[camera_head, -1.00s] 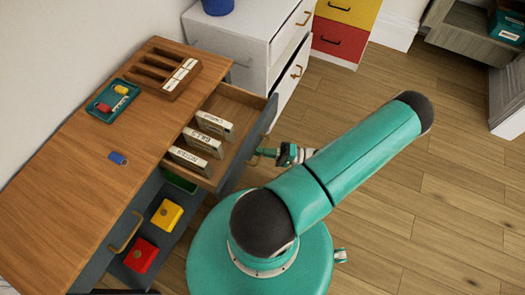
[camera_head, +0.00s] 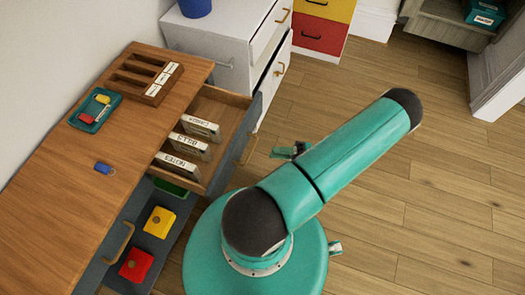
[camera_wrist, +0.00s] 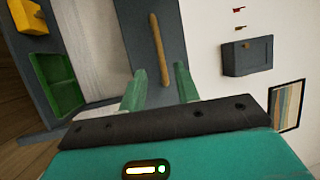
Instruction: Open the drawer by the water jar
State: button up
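A blue vessel (camera_head: 196,8), possibly the water jar, stands on a white cabinet (camera_head: 208,34) at the top, cut off by the frame. The wooden desk (camera_head: 60,180) has a pulled-out drawer (camera_head: 228,108) with a dark front, holding several labelled dividers (camera_head: 190,146). Its brass handle (camera_head: 250,150) faces my gripper (camera_head: 285,152), which is just right of it, partly hidden by my arm. In the wrist view, my green fingers (camera_wrist: 160,88) are apart and empty, with the handle (camera_wrist: 160,50) ahead of them. I cannot tell whether they touch it.
A tray (camera_head: 95,110) with small items, a slotted organizer (camera_head: 148,76) and a blue piece (camera_head: 104,168) lie on the desk. Yellow (camera_head: 159,222) and red (camera_head: 136,264) boxes sit below it. The white cabinet has brass handles (camera_head: 280,68) and a dark gap. Floor is clear at right.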

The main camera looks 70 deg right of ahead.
jog(key=v, duration=0.4)
dwell(0.5)
jog(key=w+r+n+g, duration=0.2)
jog(key=w+r+g, duration=0.3)
jog(key=w+a+r+n+g+y, duration=0.1)
jog(key=w+r+n+g, duration=0.1)
jog(key=w+r+g, duration=0.3)
jog(key=w+a+r+n+g+y, duration=0.1)
jog(key=w+r+g, duration=0.4)
jog(key=w+r, duration=0.1)
jog(key=shift+w+r+n, duration=0.3)
jog(key=shift+r+n, duration=0.1)
jog(key=w+a+r+n+g+h, duration=0.2)
jog(key=w+a+r+h, duration=0.25)
jog(key=a+r, duration=0.45)
jog(key=w+a+r+n+g+h, duration=0.1)
jog(key=w+a+r+n+h, duration=0.1)
jog(key=w+a+r+h, duration=0.4)
jog(key=s+a+r+n+t, duration=0.1)
jog(key=a+r+t, duration=0.1)
jog(key=a+r, duration=0.3)
jog(key=s+a+r+n+t, duration=0.1)
jog(key=a+r+t, duration=0.2)
jog(key=a, duration=0.8)
jog(key=v, duration=0.2)
jog(key=shift+r, duration=0.35)
